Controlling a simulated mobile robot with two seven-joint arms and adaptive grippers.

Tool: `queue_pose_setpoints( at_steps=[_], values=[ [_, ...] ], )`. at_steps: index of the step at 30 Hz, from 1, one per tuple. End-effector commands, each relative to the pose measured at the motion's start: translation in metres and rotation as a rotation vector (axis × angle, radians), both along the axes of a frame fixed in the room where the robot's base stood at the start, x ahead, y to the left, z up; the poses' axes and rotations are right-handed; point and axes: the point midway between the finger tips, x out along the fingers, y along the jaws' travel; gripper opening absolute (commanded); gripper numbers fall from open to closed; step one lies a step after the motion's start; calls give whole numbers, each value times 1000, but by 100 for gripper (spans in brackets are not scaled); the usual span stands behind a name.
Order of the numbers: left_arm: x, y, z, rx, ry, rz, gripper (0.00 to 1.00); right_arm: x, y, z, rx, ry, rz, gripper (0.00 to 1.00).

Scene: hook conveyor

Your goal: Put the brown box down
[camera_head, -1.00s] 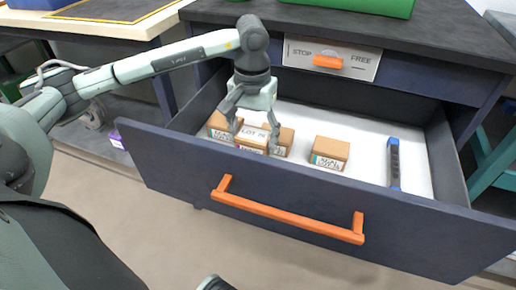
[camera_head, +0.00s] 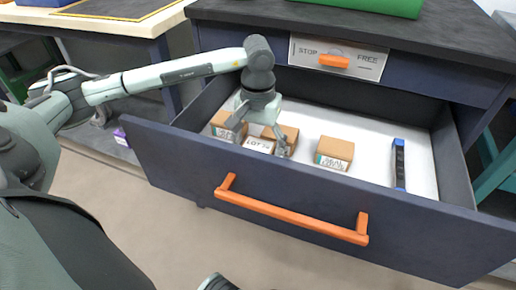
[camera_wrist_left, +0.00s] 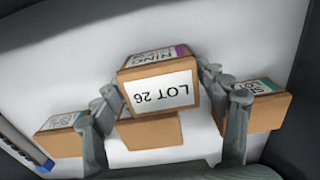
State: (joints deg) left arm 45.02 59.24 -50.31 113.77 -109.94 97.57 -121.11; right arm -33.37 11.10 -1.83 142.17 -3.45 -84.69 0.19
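A brown box with a white "LOT 26" label (camera_head: 258,145) is inside the open drawer, between the fingers of my left gripper (camera_head: 263,138). In the left wrist view the fingers lie against both sides of this box (camera_wrist_left: 158,85). It partly covers another brown box (camera_wrist_left: 152,132) behind it. In the head view, brown boxes stand close on its left (camera_head: 224,122) and right (camera_head: 289,134). Whether its underside touches the drawer floor is hidden. My right gripper is not in view.
A separate brown box with a "SEAL" label (camera_head: 334,150) stands to the right. A blue-and-grey bar-shaped item (camera_head: 398,164) lies farther right. The drawer's front panel (camera_head: 160,160) with its orange handle (camera_head: 290,213) stands in front. White drawer floor (camera_head: 368,160) is free between box and bar.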

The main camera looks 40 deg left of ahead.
Motion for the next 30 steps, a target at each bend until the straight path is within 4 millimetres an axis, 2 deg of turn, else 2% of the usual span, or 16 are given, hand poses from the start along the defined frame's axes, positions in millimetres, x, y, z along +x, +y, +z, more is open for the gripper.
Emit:
queue_pose_setpoints(
  at_steps=[11,15,24,30],
  values=[
    [0,0,1,0,0,0,85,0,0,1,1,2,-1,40],
    [0,0,3,0,0,0,85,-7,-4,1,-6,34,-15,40],
    [2,0,69,-1,-6,0,85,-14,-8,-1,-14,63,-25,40],
    [1,0,105,0,-3,0,85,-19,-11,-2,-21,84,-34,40]
  ],
)
